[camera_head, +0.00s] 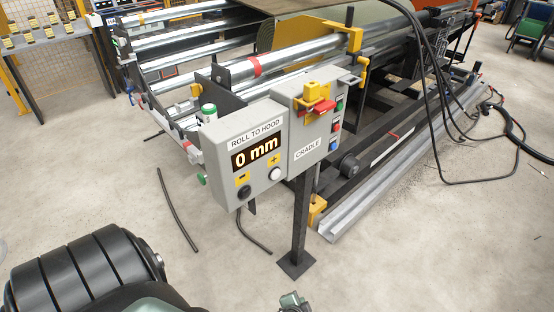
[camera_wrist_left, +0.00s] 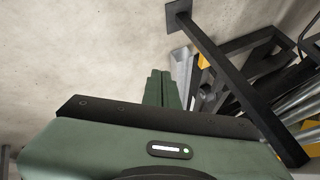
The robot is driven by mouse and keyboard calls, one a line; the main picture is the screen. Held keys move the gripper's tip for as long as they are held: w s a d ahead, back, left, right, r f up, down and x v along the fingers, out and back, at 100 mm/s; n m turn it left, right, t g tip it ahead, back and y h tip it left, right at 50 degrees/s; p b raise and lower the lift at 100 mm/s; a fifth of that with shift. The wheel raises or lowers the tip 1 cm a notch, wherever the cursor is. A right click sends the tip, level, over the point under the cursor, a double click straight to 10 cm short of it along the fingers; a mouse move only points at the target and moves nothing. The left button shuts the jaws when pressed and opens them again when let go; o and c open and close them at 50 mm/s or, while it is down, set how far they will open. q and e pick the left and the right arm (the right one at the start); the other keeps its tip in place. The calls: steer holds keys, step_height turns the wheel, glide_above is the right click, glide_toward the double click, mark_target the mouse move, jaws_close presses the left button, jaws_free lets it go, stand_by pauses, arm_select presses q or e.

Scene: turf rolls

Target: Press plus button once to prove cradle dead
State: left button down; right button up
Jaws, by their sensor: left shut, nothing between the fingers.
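A grey control box labelled ROLL TO HOOD (camera_head: 217,150) stands on a black post, its display (camera_head: 255,149) reading 0 mm. Under the display, a yellow plus label (camera_head: 273,160) sits above a white round button (camera_head: 275,174). A yellow minus label (camera_head: 242,179) sits above a black button (camera_head: 244,192). Beside it, the grey CRADLE box (camera_head: 325,148) carries a red and yellow switch (camera_head: 318,105). My left gripper (camera_head: 293,302) shows at the bottom edge, below and apart from the buttons. In the left wrist view its green fingers (camera_wrist_left: 160,88) are shut and empty. My right gripper is out of view.
The black post (camera_head: 301,222) stands on a foot plate. Behind the boxes is a frame with shiny rollers (camera_head: 185,47). A metal rail (camera_head: 400,165) and black cables (camera_head: 435,120) lie to the right. The floor in front is mostly clear, with a dark hose (camera_head: 177,210) at left.

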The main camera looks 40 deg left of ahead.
arm_select(q)
steer(key=w+a+r+t+y, duration=0.1)
steer(key=w+a+r+y, duration=0.1)
steer(key=r, duration=0.8)
steer(key=w+a+r+n+t+y, duration=0.1)
steer(key=w+a+r+y, duration=0.2)
steer(key=w+r, duration=0.3)
steer(key=w+a+r+n+t+y+p, duration=0.1)
steer(key=w+a+r, duration=0.3)
steer(key=r, duration=1.2)
steer(key=shift+a+t+y, duration=0.6)
steer(key=shift+y, duration=0.2)
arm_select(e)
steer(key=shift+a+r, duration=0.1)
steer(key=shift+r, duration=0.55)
arm_select(q)
steer(key=shift+s+r, duration=0.1)
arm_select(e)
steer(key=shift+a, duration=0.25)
